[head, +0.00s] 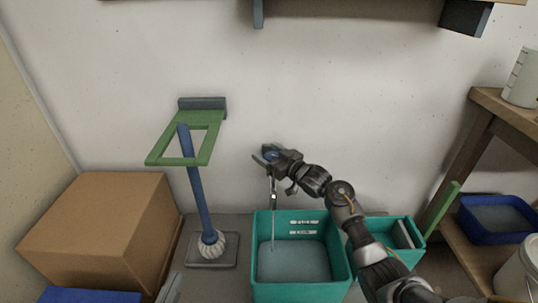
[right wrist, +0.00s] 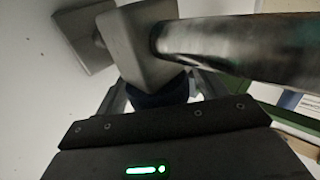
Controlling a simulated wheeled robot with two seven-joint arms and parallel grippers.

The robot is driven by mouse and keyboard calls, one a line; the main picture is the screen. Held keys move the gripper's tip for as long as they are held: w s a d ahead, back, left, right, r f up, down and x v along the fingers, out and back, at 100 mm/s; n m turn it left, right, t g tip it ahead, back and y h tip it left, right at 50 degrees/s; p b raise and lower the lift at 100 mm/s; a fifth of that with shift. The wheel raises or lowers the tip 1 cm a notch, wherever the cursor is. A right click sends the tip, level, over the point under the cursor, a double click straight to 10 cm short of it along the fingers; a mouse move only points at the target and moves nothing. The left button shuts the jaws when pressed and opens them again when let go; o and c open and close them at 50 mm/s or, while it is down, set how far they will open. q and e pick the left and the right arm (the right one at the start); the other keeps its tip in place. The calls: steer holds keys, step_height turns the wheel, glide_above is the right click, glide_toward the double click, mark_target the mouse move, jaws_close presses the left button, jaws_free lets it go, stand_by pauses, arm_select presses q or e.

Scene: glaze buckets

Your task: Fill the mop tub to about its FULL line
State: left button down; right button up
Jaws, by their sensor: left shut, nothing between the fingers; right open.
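The teal mop tub (head: 340,262) stands on the floor below the tap, with greyish water (head: 290,264) inside. Two pale labels show on its inner back wall, too small to read, and the water surface looks below them. A thin stream falls from the tap spout (head: 273,196) into the tub. My right gripper (head: 270,155) is open at the tap, its fingers beside the blue tap handle (right wrist: 160,96), seen in the right wrist view. Whether they touch it, I cannot tell. The tap body (right wrist: 150,45) is close in front. My left gripper is not in view.
A teal side section (head: 405,238) adjoins the tub, partly hidden by my right arm. A mop (head: 196,190) stands in a green wall holder (head: 205,145). A cardboard box (head: 105,225) is left. A wooden shelf at right holds a blue basin (head: 495,218) and a white jug (head: 523,82).

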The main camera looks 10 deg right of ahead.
steer(key=c, duration=1)
steer(key=shift+o, duration=0.2)
steer(key=m+h+p, duration=0.1)
steer(key=m+t+h+p, duration=0.1)
steer(key=h+p, duration=0.1)
steer(key=shift+r+t, duration=0.25)
steer(key=shift+t, duration=0.05)
steer(key=h, duration=0.1)
steer(key=m+h+p, duration=0.1)
steer(key=m+h, duration=0.1)
steer(key=shift+w+d+f+t+p, duration=0.1)
steer(key=shift+d+t+p, duration=0.2)
steer(key=shift+t, duration=0.1)
arm_select(q)
steer(key=a+f+n+g+y, duration=0.1)
steer(key=a+f+g+y, duration=0.3)
steer(key=f, duration=0.3)
steer(key=s+a+f+n+g+y, duration=0.1)
steer(key=a+f+n+g+y, duration=0.1)
steer(key=a+f+g+y, duration=0.2)
step_height(320, 180, down, 3)
steer(key=shift+s+a+f+g, duration=0.1)
steer(key=shift+s+a+g, duration=0.2)
steer(key=shift+a, duration=0.3)
arm_select(e)
steer(key=shift+m+h, duration=0.3)
steer(key=o, duration=1)
steer(key=shift+f, duration=0.1)
steer(key=shift+c, duration=0.2)
